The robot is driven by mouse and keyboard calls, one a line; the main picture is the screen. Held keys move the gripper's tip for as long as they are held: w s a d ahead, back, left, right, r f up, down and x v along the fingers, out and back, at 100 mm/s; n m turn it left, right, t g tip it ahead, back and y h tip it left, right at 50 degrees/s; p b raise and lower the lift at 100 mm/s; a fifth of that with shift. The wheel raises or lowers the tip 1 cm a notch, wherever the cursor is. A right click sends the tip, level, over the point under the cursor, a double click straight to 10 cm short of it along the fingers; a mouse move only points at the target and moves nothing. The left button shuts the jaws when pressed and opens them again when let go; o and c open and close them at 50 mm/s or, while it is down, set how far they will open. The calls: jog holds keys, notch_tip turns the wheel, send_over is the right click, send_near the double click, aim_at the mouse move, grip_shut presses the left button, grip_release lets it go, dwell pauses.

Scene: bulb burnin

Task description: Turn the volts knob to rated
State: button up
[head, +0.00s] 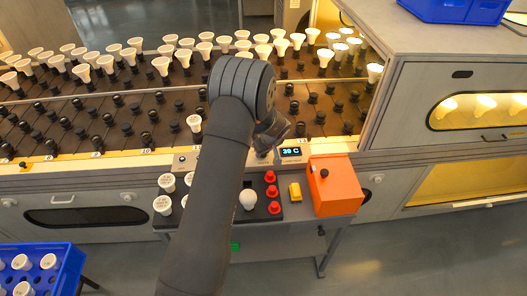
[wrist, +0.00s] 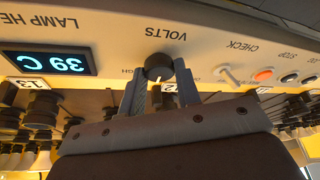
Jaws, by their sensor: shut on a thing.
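The volts knob (wrist: 158,66) is a round black dial on the cream panel, under the printed word VOLTS, in the wrist view, which shows the panel upside down. My gripper (wrist: 159,84) is shut on it, one grey finger at each side. A light mark shows on the knob's edge facing the gripper. Part of a scale word ending in "GH" shows left of the knob; the rated mark cannot be made out. In the head view my gripper (head: 266,150) is at the panel left of the display, and my arm hides the knob.
A display (wrist: 46,60) reads 39 C beside the knob. A check switch (wrist: 228,75) and an orange button (wrist: 264,75) are on its other side. An orange box (head: 334,186), a bulb (head: 248,199) and red knobs (head: 271,192) stand on the shelf below the panel.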

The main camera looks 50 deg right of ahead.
jog(key=o, duration=1)
jog(key=shift+c, duration=0.2)
jog(key=v, duration=1.7)
jog(key=shift+r, duration=0.25)
jog(key=shift+f, duration=0.1)
jog(key=x, duration=1.7)
jog(key=shift+f, duration=0.2)
jog(key=shift+r, duration=0.1)
